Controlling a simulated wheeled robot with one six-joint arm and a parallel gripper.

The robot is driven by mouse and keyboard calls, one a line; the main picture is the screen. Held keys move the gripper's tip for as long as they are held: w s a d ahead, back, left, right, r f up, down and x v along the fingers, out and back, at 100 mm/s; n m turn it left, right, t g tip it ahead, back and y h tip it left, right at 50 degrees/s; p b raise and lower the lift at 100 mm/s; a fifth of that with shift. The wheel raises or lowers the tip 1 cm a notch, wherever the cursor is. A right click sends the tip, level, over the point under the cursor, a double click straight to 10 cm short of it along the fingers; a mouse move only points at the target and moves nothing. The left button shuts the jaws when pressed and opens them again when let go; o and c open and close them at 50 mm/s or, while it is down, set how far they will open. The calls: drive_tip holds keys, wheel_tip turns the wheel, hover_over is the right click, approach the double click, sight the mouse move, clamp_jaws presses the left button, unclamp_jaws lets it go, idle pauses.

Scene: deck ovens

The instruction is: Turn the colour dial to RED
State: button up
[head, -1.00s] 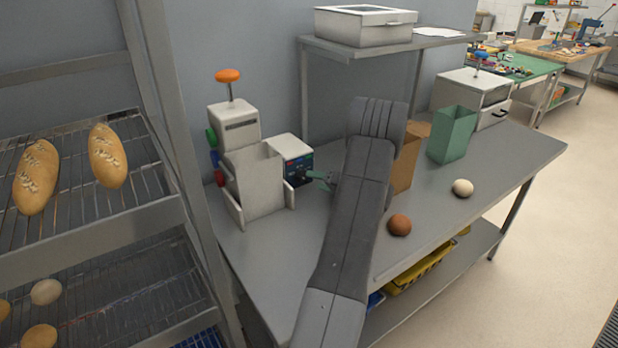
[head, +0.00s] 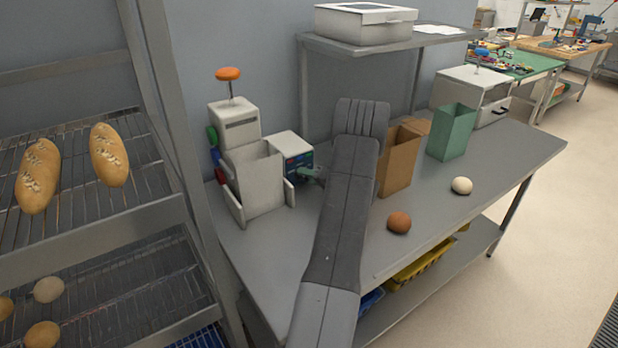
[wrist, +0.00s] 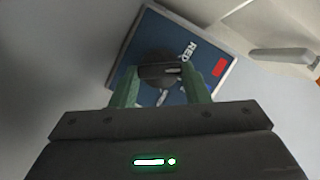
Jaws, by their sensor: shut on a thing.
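The colour dial (wrist: 158,70) is a dark round knob on a blue panel (wrist: 143,48) in the wrist view. The word RED and a red patch (wrist: 219,67) are on the panel to the right of the knob. My gripper (wrist: 160,72) has its green fingers on either side of the knob and is shut on it. In the head view the panel (head: 300,163) is on the front of a white box (head: 290,143) beside the larger white machine (head: 255,180). My gripper (head: 312,175) reaches it there, and my arm partly hides it. The dial's exact pointing is unclear.
A brown bag (head: 397,170), a green bag (head: 452,132), a brown ball (head: 399,222) and a pale ball (head: 461,186) are on the table to the right of my arm. A rack (head: 150,215) with loaves stands at the left.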

drive_tip(key=shift+a+r+n+h+b, duration=0.15)
drive_tip(key=shift+n+h+b, duration=0.7)
drive_tip(key=shift+n, duration=0.85)
drive_tip(key=o, duration=1)
drive_tip(key=shift+s, duration=0.1)
drive_tip(key=b+v, duration=0.1)
drive_tip(key=v, duration=1.2)
drive_tip(key=shift+s+r, duration=0.1)
drive_tip(key=shift+s, duration=0.3)
